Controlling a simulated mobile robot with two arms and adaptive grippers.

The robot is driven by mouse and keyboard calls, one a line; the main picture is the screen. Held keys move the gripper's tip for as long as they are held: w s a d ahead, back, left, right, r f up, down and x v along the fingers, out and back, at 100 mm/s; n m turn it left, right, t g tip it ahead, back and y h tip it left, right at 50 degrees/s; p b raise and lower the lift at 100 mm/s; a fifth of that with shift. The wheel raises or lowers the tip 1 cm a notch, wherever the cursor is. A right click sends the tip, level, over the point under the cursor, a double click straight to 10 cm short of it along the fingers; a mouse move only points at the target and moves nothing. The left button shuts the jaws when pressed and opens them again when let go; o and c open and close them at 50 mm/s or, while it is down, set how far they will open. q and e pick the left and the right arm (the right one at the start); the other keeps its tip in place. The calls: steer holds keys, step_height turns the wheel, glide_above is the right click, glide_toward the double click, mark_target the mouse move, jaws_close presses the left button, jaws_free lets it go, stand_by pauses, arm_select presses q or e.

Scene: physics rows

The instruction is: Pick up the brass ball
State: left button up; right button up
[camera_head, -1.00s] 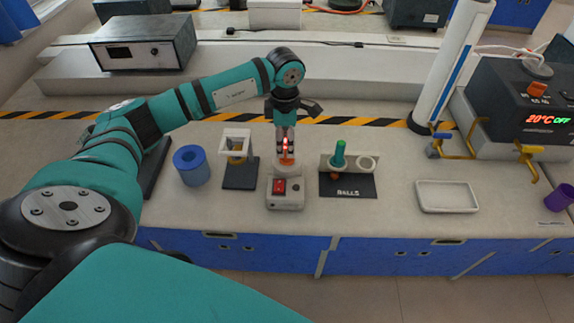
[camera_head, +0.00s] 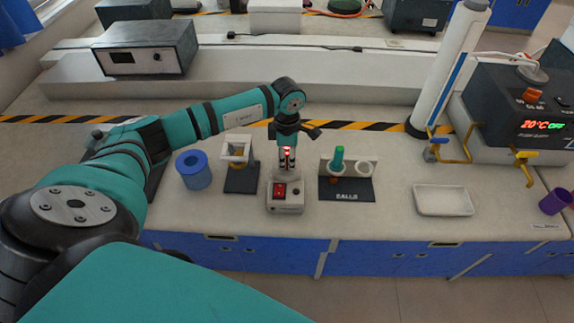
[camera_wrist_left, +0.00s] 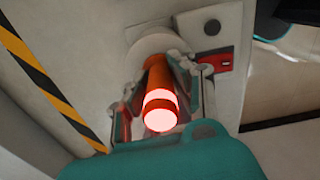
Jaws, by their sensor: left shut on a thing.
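My left gripper (camera_head: 287,167) points straight down over a small white device with a red switch (camera_head: 280,190). It is shut on an upright orange-red handle (camera_wrist_left: 158,82), whose near end glows bright. The handle's far end stands at a pale ring (camera_wrist_left: 160,45) on the device in the wrist view. No brass ball shows clearly; whatever is at the handle's lower end is hidden. A rack marked BALLS (camera_head: 347,188) holds a green handle (camera_head: 339,157) with a copper-brown ball (camera_head: 332,180) below it. The rack's right ring (camera_head: 364,169) is empty. My right gripper is not in view.
A white stand on a dark base (camera_head: 241,180) holds something brass-coloured, left of the device. A blue cylinder (camera_head: 193,170) stands further left. A white tray (camera_head: 443,200) and a purple cup (camera_head: 555,201) are on the right. A black unit (camera_head: 520,105) stands behind.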

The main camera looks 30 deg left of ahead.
arm_select(q)
steer(key=shift+s+f, duration=0.1)
jaws_close()
step_height(320, 180, up, 11)
steer(key=shift+f+b, duration=0.1)
steer(key=shift+b, duration=1.1)
steer(key=shift+r+p, duration=0.4)
steer(key=shift+r, duration=0.3)
